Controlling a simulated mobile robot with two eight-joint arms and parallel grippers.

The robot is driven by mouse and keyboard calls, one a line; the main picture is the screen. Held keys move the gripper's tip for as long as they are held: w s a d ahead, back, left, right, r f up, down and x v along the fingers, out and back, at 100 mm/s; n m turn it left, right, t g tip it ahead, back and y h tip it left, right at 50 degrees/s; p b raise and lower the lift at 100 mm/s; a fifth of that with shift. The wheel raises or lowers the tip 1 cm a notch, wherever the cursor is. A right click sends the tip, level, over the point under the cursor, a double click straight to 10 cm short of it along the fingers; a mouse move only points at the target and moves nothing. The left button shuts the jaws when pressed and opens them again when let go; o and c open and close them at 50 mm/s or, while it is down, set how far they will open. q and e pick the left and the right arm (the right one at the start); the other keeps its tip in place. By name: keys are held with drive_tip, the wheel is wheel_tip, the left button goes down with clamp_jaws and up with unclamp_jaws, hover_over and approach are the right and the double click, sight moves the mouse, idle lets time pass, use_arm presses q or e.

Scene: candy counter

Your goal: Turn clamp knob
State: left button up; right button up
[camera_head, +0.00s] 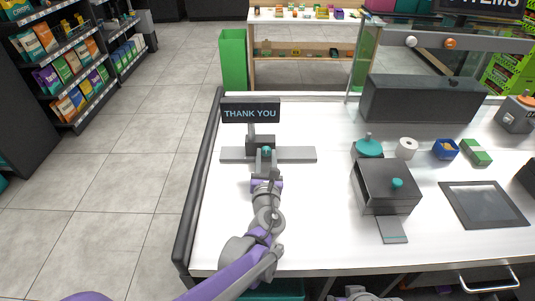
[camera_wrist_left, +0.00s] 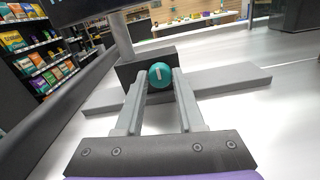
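The clamp knob is a teal ball with a white mark, on the front of the dark clamp block under the "THANK YOU" sign (camera_head: 250,113). It shows in the head view (camera_head: 267,151) and in the left wrist view (camera_wrist_left: 160,75). My left gripper (camera_head: 266,158) reaches it from the front. In the left wrist view its two grey fingertips (camera_wrist_left: 160,82) are apart, one on each side of the knob, with almost no visible gap. I cannot tell if they press on it.
A grey flat base bar (camera_head: 298,154) lies under the sign stand. The white counter (camera_head: 325,215) is clear between.

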use_arm(q)
clamp_jaws()
drive_tip(key=shift+m, duration=1.7)
drive_tip(key=shift+m+b, duration=0.35)
drive_tip(key=shift+m, duration=1.25)
drive_tip(key=shift+m, duration=1.2)
drive_tip(key=shift+m+b, duration=0.3)
drive_tip(key=shift+m, duration=0.1)
